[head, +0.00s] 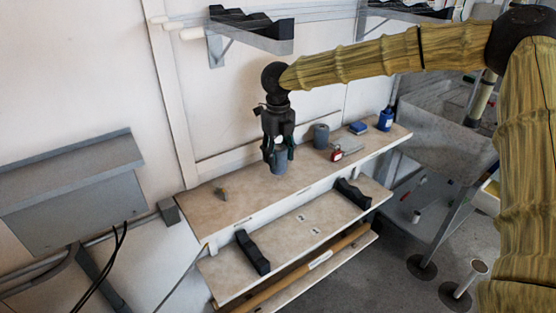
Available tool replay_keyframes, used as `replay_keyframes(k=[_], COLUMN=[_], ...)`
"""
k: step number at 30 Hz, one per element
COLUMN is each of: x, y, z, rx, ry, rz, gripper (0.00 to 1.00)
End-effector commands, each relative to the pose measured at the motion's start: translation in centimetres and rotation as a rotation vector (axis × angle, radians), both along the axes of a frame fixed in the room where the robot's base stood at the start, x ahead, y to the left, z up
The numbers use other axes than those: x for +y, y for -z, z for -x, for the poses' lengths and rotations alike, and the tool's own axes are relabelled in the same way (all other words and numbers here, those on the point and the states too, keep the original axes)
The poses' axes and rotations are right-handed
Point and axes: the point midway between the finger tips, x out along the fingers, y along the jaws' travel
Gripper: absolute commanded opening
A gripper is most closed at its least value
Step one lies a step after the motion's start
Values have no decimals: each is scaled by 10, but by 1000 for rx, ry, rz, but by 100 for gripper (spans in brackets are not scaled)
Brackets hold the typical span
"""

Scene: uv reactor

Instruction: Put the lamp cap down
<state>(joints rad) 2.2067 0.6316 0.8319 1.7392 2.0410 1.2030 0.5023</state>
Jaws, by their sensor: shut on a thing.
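My gripper (279,150) points down over the top wooden shelf and is shut on a grey-blue cylindrical cap (279,161), which appears to be the lamp cap. The cap hangs upright between the fingers. Its lower end is at or just above the shelf surface; I cannot tell whether it touches. A similar grey cylinder (321,136) stands on the shelf to the right of my gripper.
Black cradles (252,253) sit on the shelf below. A bracketed rack (262,42) hangs above.

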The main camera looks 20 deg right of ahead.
Motion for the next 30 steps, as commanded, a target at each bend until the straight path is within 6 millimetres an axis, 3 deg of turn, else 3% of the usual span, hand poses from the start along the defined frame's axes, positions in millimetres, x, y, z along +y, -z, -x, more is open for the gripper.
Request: replay_keyframes(k=[9, 16, 27, 28, 30], x=[-4, -4, -4, -4, -4], y=[3, 34, 37, 38, 38], z=[-19, -17, -17, -17, -17], rx=[0, 2, -1, -1, -1], ry=[0, -1, -1, -1, -1], rz=[-1, 0, 0, 0, 0], gripper=[8, 8, 8, 48, 61])
